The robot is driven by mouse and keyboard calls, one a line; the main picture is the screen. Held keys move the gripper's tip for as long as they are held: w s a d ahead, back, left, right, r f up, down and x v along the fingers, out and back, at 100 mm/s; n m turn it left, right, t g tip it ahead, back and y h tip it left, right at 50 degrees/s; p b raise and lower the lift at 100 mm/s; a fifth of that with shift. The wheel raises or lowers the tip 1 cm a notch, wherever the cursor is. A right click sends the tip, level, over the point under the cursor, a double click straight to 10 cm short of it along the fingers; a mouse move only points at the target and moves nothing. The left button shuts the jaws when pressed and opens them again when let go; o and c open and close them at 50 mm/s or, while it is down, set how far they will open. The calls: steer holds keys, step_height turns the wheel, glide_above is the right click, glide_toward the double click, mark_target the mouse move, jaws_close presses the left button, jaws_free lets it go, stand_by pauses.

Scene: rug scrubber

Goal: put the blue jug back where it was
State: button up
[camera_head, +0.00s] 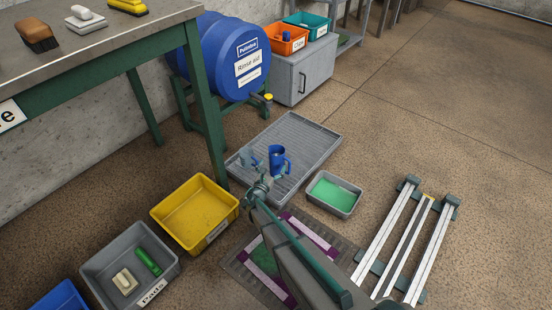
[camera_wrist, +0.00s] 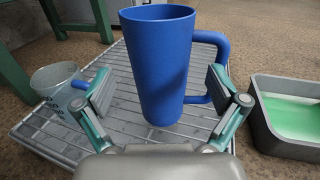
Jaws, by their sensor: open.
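The blue jug (camera_head: 276,158) stands upright on a grey slatted grate (camera_head: 314,134). In the wrist view the blue jug (camera_wrist: 158,65) fills the middle, its handle on the right. My gripper (camera_wrist: 163,92) is open, one finger pad showing on each side of the jug with a gap to its body. The right pad overlaps the jug's handle in the picture; I cannot tell if they touch. My gripper (camera_head: 262,180) shows in the head view at the grate's near edge, close to the jug.
A pale jug with a blue handle (camera_wrist: 58,88) stands left of the blue jug. A grey tray of green liquid (camera_head: 334,194) lies right of the grate. A yellow bin (camera_head: 190,212), the table leg (camera_head: 204,105) and a blue drum (camera_head: 225,55) are nearby.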

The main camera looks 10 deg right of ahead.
steer(key=p+v, duration=0.1)
steer(key=v, duration=0.5)
steer(key=shift+s, duration=0.15)
steer(key=shift+a, duration=0.1)
